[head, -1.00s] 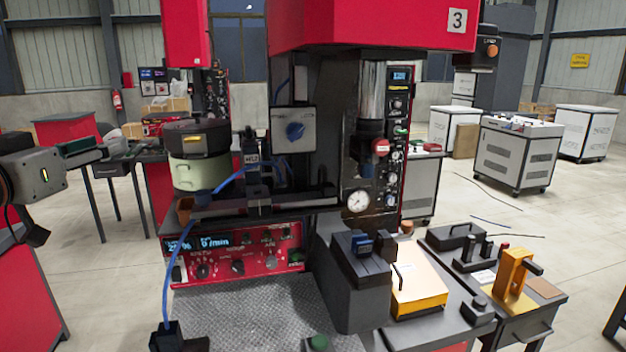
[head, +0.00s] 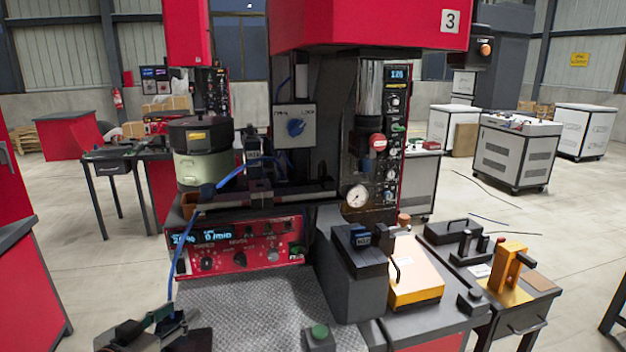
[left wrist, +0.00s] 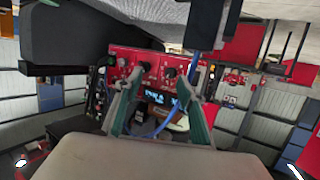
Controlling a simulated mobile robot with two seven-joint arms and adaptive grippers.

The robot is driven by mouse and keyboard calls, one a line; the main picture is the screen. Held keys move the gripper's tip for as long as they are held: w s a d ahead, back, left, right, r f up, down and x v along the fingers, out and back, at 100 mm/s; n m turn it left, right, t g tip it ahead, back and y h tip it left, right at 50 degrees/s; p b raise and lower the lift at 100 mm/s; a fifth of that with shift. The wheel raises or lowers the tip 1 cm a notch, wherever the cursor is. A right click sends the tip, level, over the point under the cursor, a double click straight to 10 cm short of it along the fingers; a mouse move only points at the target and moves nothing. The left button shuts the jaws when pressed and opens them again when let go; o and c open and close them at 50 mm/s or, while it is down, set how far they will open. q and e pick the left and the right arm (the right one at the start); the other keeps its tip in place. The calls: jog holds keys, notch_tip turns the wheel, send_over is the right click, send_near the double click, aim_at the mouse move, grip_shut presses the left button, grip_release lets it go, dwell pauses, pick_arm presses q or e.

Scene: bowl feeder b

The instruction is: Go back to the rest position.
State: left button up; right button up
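My left gripper (head: 176,325) is low at the left front of the press in the head view, near the front of the metal plate. In the left wrist view its two teal-padded fingers (left wrist: 163,82) stand apart with nothing held between them. Beyond them the red control panel (left wrist: 140,68) shows upside down. In the head view the same panel (head: 240,258) lies behind and above the gripper, below the bowl feeder (head: 200,155). A blue cable (head: 172,270) runs down close to the gripper; I cannot tell whether they touch. My right gripper is not in view.
The patterned metal plate (head: 265,310) is bare beside the gripper, with a green button (head: 319,333) at its front right. A dark fixture block (head: 358,275) and a yellow box (head: 415,280) stand further right. A red cabinet (head: 30,290) is at far left, with open floor between.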

pick_arm(q)
jog(key=s+d+f+g, duration=0.1)
jog(key=s+d+f, duration=0.3)
jog(key=s+f, duration=0.8)
jog(key=s+d+f+m+g+y, duration=0.1)
jog(key=s+d+f, duration=0.4)
jog(key=s+f, duration=0.7)
notch_tip(320, 180, down, 4)
jog(key=shift+s+f+g, duration=0.25)
jog(key=shift+s+g, duration=0.1)
jog(key=shift+g, duration=0.35)
